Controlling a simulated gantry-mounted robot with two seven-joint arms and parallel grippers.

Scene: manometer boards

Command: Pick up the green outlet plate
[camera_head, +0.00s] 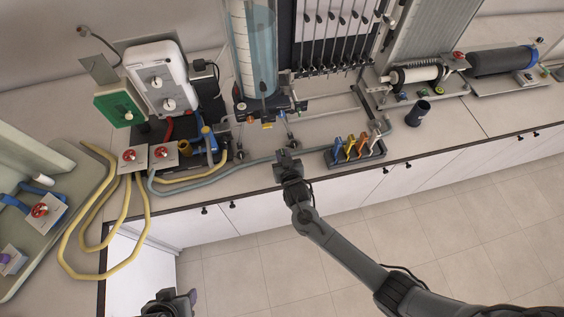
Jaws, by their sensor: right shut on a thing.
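The green outlet plate (118,106), with a small white detail on its face, stands tilted at the left back of the counter, beside a white box with round knobs. No gripper is near it. My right gripper (287,156) is at the counter's front edge in the middle, well to the right of the plate. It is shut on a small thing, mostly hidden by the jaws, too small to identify. My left gripper (174,304) is low at the bottom edge, in front of the counter and partly cut off; its jaws are unclear.
Yellow hoses (72,238) loop over the counter's left front. A grey hose (215,175) runs along the front. A clear column (254,50) stands at the back. A tray with coloured clips (357,150) is right of my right gripper. Floor is clear.

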